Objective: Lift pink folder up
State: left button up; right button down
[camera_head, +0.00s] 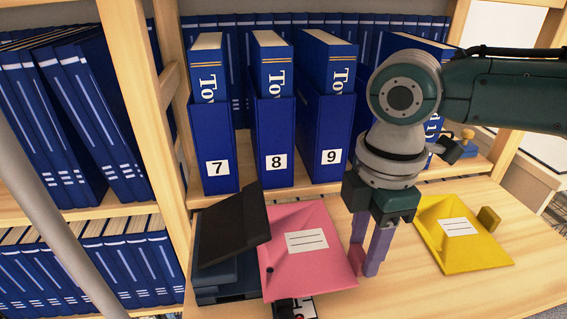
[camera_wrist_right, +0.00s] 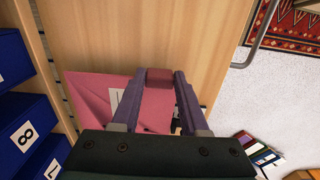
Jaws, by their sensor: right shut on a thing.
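The pink folder (camera_head: 308,265), with a white lined label, lies on the wooden desk below the numbered binders in the head view. My right gripper (camera_head: 367,268) reaches down at its right edge, its purple fingers around a small pink part there. In the right wrist view, my right gripper (camera_wrist_right: 160,82) is shut on a reddish-pink block at the edge of the pink folder (camera_wrist_right: 98,98). The folder looks flat on or very close to the desk; I cannot tell whether there is a gap. My left gripper is not in view.
A yellow folder (camera_head: 463,233) lies to the right on the desk (camera_head: 420,290). A dark tilted object (camera_head: 236,230) stands left of the pink folder and touches or overlaps it. Blue binders numbered 7 (camera_head: 215,150), 8 (camera_head: 273,145) and 9 (camera_head: 327,140) stand behind.

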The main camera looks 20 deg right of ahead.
jog(key=shift+d, duration=0.15)
jog(key=shift+c, duration=1.7)
grip_release()
jog(key=shift+r, duration=0.1)
notch_tip(320, 180, up, 10)
jog(key=p, duration=0.2)
jog(key=shift+p, duration=0.4)
